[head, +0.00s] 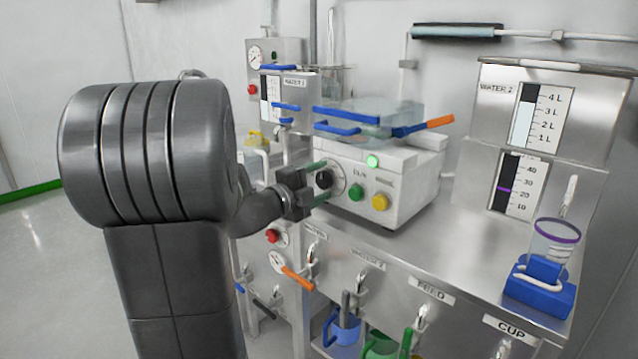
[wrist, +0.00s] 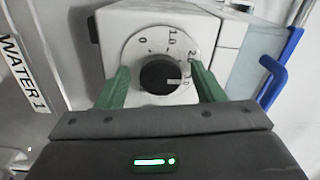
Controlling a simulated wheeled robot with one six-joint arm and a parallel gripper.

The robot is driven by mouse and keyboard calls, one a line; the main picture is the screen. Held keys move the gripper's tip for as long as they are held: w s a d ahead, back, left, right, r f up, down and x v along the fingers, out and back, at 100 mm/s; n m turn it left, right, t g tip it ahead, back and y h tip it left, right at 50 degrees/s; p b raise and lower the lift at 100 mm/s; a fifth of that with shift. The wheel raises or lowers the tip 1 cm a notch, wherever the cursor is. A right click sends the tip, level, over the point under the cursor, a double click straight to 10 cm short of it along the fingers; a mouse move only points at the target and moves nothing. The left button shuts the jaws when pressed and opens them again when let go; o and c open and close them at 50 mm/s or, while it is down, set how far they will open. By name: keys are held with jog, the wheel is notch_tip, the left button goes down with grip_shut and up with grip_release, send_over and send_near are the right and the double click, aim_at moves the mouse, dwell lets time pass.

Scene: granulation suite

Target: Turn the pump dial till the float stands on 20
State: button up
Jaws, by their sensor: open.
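The pump dial (head: 325,179) is a black round knob on a white numbered plate, on the front of a white box. In the wrist view the dial (wrist: 157,76) has a white pointer line aimed right, below the 20 mark, near a number partly hidden by a finger. My gripper (wrist: 158,72) is open, its green fingers on either side of the knob; I cannot tell whether they touch it. In the head view my gripper (head: 319,182) is at the dial. The purple float (head: 506,189) on the lower right gauge (head: 517,187) stands at or slightly above 20.
The white pump box (head: 385,180) has a lit green lamp, a green button and a yellow button. A tray with blue handles (head: 340,129) lies on top. A blue stand (head: 540,285) holds a clear cylinder at the right. Orange-handled valve (head: 298,279) and jugs are below the counter.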

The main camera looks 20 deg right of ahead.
jog(key=p+v, duration=0.2)
jog(key=v, duration=1.1)
jog(key=shift+s+a, duration=0.2)
jog(key=shift+a, duration=0.15)
jog(key=shift+d, duration=0.1)
jog(key=b+x, duration=0.2)
jog(key=x, duration=1.1)
jog(key=shift+w+d, duration=0.25)
jog(key=shift+d, duration=0.1)
jog(key=shift+a, duration=0.15)
